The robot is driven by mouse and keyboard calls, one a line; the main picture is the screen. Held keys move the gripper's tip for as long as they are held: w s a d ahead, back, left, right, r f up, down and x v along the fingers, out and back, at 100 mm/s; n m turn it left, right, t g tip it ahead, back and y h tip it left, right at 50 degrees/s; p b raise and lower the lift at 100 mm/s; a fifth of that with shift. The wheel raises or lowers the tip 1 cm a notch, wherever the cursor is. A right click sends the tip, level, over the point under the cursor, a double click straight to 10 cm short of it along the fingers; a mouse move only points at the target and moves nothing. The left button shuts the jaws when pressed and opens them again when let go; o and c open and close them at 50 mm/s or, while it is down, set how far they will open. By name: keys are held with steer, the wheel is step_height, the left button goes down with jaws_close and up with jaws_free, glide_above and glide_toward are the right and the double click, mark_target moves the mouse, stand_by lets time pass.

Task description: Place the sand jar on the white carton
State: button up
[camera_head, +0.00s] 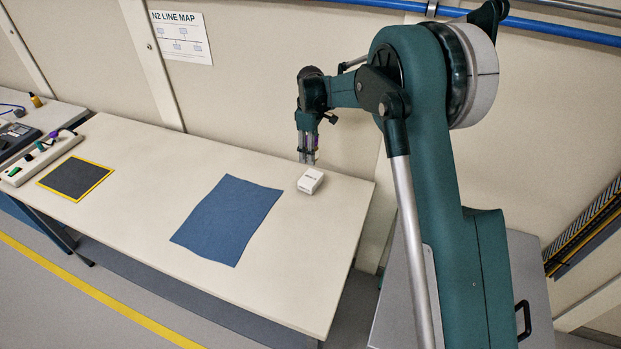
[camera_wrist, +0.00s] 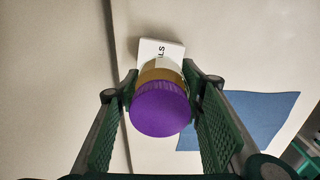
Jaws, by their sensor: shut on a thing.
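The sand jar (camera_wrist: 160,105) has a purple lid and a tan body with a pale label. My gripper (camera_head: 307,157) is shut on it, one finger on each side, with the lid toward the wrist camera. In the head view only a little purple of the jar shows between the fingers. The white carton (camera_head: 310,181) is a small box with dark print, standing on the table. My gripper is above the table near the carton's far side. In the wrist view the carton (camera_wrist: 148,48) shows just beyond the jar, which partly covers it. The gap between jar and carton is hard to tell.
A blue cloth (camera_head: 228,218) lies flat on the table (camera_head: 150,150), left of the carton. A yellow-edged dark mat (camera_head: 75,178) and a strip with knobs (camera_head: 42,158) are farther left. The wall is close behind the table. The tabletop between mat and cloth is clear.

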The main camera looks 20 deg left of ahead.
glide_above(310, 177)
steer(key=shift+d+f, duration=0.1)
steer(key=shift+f, duration=3)
steer(key=shift+f, duration=1.85)
steer(key=shift+f+b, duration=0.15)
steer(key=shift+b, duration=0.15)
steer(key=o, duration=1.1)
